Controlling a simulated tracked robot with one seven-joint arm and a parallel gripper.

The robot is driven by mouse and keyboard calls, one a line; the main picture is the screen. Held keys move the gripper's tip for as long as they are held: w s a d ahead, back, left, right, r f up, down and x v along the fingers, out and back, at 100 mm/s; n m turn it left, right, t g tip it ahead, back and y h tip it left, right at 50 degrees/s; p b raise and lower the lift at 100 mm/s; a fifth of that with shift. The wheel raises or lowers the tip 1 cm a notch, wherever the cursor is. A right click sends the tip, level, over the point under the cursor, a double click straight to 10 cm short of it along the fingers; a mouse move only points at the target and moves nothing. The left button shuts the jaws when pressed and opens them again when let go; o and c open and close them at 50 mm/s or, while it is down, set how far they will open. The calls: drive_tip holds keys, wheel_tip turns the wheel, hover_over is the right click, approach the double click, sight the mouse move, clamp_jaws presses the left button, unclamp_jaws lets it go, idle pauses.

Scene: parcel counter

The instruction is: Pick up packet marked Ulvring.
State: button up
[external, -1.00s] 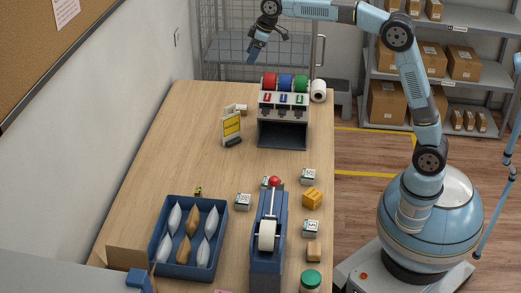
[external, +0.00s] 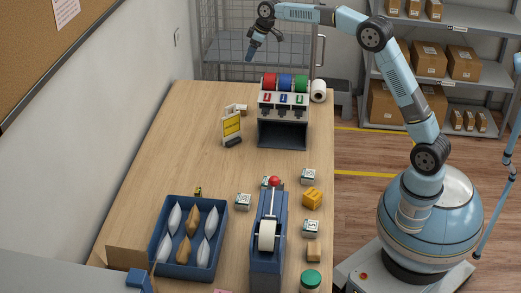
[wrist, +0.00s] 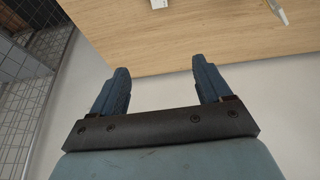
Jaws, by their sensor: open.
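Several small packets with labels lie on the wooden table (external: 190,130). White-labelled packets stand left of the blue dispenser (external: 243,201) and to its right, one at the back (external: 308,176) and one nearer (external: 310,228). A yellow-orange packet (external: 312,199) and a tan packet (external: 313,250) are in the same right-hand group. Another packet is partly hidden behind the dispenser. The lettering is too small to read, so I cannot tell which is Ulvring. My gripper (external: 250,58) is high beyond the table's far end, far from the packets. In the wrist view its fingers (wrist: 160,85) are apart and empty.
A blue tray (external: 225,215) of white and brown pouches stands front left. The dispenser (external: 268,262) has a red knob. The left middle of the table is clear.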

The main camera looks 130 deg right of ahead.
approach(241, 107)
drive_tip(key=x, duration=0.4)
drive_tip(key=shift+s+d+r, duration=0.1)
drive_tip(key=shift+d+r, duration=0.05)
drive_tip(key=shift+d, duration=0.2)
drive_tip(key=shift+a+x, duration=0.2)
drive_tip(key=shift+x, duration=1.3)
drive_tip(key=shift+a+x, duration=0.2)
drive_tip(key=shift+x, duration=1.3)
drive_tip(key=c, duration=1.1)
